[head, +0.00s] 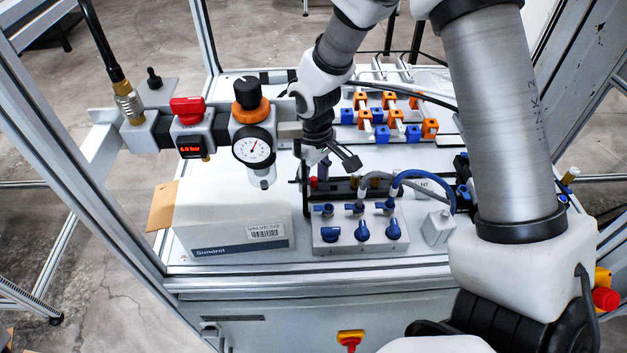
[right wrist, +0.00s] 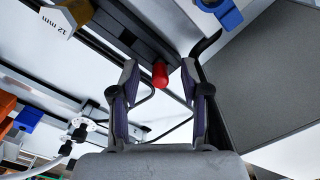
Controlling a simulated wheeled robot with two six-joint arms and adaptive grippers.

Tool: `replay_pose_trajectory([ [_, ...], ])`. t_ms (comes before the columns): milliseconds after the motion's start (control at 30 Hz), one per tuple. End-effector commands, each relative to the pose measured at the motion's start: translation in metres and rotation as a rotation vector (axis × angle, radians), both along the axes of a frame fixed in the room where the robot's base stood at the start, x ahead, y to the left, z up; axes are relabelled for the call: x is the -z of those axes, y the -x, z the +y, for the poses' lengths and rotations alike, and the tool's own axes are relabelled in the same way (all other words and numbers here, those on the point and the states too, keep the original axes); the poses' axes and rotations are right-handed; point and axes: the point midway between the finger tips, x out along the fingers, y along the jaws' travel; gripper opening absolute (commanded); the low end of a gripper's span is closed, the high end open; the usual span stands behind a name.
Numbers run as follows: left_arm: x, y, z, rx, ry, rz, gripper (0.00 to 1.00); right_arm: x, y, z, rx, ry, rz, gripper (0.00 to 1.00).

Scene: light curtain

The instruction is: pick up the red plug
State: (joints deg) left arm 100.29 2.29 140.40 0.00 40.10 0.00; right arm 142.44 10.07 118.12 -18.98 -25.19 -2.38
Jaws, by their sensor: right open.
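The red plug (right wrist: 160,75) shows in the right wrist view, seated at a dark rail and framed between my two open fingers. In the head view it is a small red spot (head: 313,183) at the left end of the dark rack behind the valve block, close below my right gripper. My right gripper (head: 331,169) points down there with its fingers spread. In the right wrist view the right gripper (right wrist: 159,79) is open and empty, with no finger visibly touching the plug. My left gripper is not in view.
A white box (head: 225,225) stands at the left front. A grey block with blue knobs (head: 362,240) and blue-capped fittings stands in front of the rack. A pressure gauge (head: 254,147) hangs to the left. Orange and blue connectors (head: 388,120) stand behind. Hoses arch on the right.

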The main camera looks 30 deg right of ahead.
Motion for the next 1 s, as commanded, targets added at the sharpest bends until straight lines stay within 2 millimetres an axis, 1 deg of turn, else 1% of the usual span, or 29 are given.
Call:
replay_pose_trajectory([
  [67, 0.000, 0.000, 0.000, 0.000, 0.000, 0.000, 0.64, 0.004, 0.000, 0.000, 0.000, 0.000, -0.001, 0.46],
  [200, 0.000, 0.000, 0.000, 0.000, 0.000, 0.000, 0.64, 0.005, 0.000, 0.000, 0.000, 0.000, -0.002, 0.46],
  [233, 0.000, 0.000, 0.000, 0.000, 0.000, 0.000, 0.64, 0.005, 0.000, 0.000, 0.000, 0.000, -0.002, 0.43],
  [300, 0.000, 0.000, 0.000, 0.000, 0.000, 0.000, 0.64, 0.004, 0.000, 0.000, 0.000, 0.000, -0.002, 0.21],
  [367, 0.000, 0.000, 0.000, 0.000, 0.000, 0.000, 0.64, 0.004, 0.000, 0.000, 0.000, 0.000, -0.002, 0.04],
  [400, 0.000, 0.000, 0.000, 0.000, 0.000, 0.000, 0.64, 0.004, 0.000, 0.000, 0.000, 0.000, -0.002, 0.02],
  [667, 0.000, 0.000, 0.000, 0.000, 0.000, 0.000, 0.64, 0.004, 0.000, 0.000, 0.000, 0.000, -0.002, 0.01],
  [767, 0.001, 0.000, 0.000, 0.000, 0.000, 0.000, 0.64, 0.001, -0.001, 0.000, 0.000, 0.000, -0.004, 0.01],
  [867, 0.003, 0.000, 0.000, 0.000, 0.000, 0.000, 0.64, -0.013, -0.002, 0.000, 0.001, 0.000, -0.007, 0.01],
  [1000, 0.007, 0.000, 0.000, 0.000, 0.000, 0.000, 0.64, -0.047, -0.002, 0.000, 0.001, 0.001, -0.009, 0.01],
])
